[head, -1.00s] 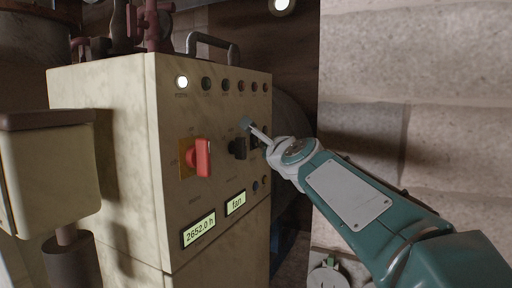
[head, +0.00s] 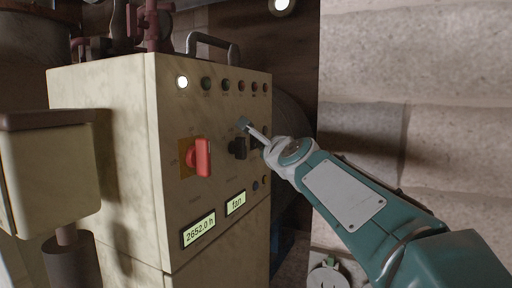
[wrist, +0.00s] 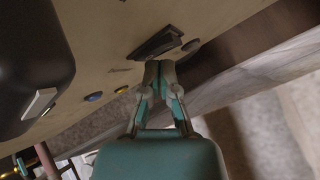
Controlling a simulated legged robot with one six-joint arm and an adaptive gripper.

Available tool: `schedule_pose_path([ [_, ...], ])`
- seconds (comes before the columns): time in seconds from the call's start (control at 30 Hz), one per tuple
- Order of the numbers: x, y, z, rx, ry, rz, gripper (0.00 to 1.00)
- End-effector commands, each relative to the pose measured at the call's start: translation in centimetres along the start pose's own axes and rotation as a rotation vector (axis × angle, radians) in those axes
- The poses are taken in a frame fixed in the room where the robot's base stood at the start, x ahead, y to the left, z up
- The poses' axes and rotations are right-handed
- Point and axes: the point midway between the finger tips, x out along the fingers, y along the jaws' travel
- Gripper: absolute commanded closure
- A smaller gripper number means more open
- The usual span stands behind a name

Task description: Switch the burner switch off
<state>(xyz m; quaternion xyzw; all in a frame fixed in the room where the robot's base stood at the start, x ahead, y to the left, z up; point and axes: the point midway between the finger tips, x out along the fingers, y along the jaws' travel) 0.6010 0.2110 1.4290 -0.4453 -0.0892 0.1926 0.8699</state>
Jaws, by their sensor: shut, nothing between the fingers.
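The cream control cabinet (head: 180,120) carries several controls on its front; their labels are too small to read, so I cannot tell for certain which is the burner switch. A dark rocker-like switch (wrist: 155,42) sits in a frame just beyond my fingertips in the wrist view. In the head view it is mostly hidden behind my gripper (head: 245,124). The gripper also shows in the wrist view (wrist: 160,66), with its fingers together and empty, close to the panel below the switch. I cannot tell whether they touch it.
A red rotary switch (head: 201,158) and a black knob (head: 238,148) are left of the rocker. Blue (wrist: 93,97) and yellow (wrist: 121,89) buttons sit nearby. One white lamp (head: 182,82) is lit. A stone wall (head: 420,70) stands right of the cabinet.

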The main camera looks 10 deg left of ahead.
Motion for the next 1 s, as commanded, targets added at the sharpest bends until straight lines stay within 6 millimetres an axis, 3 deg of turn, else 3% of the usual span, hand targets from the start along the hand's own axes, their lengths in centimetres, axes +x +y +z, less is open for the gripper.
schedule_pose_path([
  [0.67,-1.2,-0.9,-0.8,0.0,0.001,-0.001,1.0],
  [1.0,-3.2,-2.4,-2.4,0.001,0.002,-0.001,1.0],
])
